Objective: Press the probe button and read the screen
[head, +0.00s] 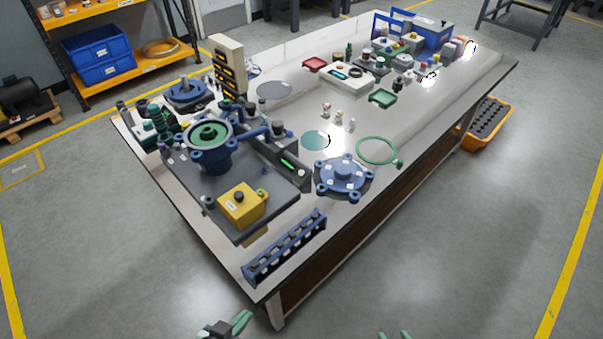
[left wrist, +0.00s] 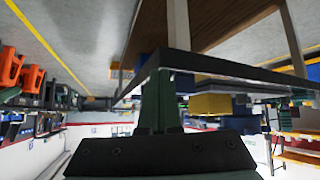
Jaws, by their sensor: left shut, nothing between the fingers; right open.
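A yellow box (head: 242,208) with a dark round button (head: 239,196) on top sits at the front of the grey base plate near the table's front corner. A dark unit with a lit green screen (head: 288,163) stands behind it to the right; its reading is too small to make out. My left gripper (head: 241,321) is shut and empty, low in front of the table corner and apart from the box. Its fingers also show in the left wrist view (left wrist: 160,98), with a yellow block (left wrist: 212,105) beyond. My right gripper (head: 395,335) is open, its fingertips just showing at the bottom edge.
A blue rack (head: 285,246) lies along the table's front edge, between my grippers and the yellow box. A blue flanged pump body (head: 207,147) and a blue flange cover (head: 343,177) stand near. A green ring (head: 378,150) lies farther right.

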